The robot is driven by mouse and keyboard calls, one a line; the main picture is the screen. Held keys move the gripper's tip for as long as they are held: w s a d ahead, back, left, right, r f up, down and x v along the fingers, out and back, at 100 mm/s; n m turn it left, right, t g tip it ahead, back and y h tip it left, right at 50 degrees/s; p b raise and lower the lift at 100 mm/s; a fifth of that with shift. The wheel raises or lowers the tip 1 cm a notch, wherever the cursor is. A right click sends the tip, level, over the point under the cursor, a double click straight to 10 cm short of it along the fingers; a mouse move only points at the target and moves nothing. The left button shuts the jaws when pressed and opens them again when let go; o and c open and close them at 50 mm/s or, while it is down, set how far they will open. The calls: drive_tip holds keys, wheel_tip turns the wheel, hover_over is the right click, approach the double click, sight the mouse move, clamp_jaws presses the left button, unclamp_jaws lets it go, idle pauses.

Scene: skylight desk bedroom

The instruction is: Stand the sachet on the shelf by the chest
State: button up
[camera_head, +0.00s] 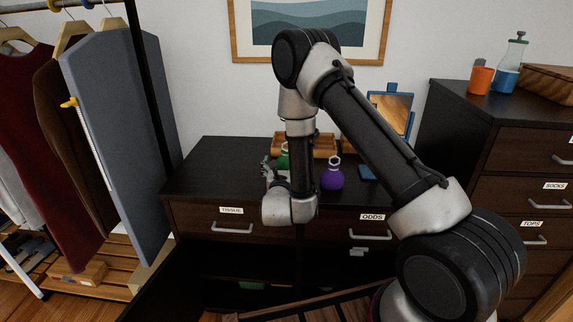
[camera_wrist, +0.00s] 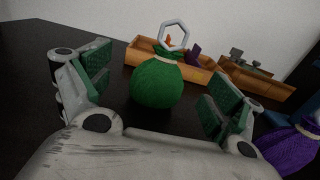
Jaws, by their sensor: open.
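A green sachet (camera_wrist: 158,84) with a pale tie and a grey ring on top stands upright on a dark chest top (camera_head: 215,153). In the head view the green sachet (camera_head: 284,161) is partly hidden by my arm. My gripper (camera_head: 269,170) is low over the chest top. In the wrist view my gripper (camera_wrist: 160,78) is open, with the green sachet between and just beyond its fingers, apparently untouched. A purple sachet (camera_head: 332,178) with a ring stands to the right; it also shows at the wrist view's right edge (camera_wrist: 288,148). I cannot tell which shelf is meant.
A wooden tray (camera_wrist: 205,75) lies behind the green sachet. A blue-framed mirror (camera_head: 391,113) stands at the right. A taller drawer chest (camera_head: 440,125) bounds the right side, and a clothes rack with an ironing board (camera_head: 118,120) the left. Drawers read TISSUE and ODDS.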

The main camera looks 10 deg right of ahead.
drive_tip(key=x, duration=0.6)
drive_tip(key=shift+d+r, duration=0.15)
drive_tip(key=shift+d, duration=0.1)
drive_tip(key=c, duration=1.2)
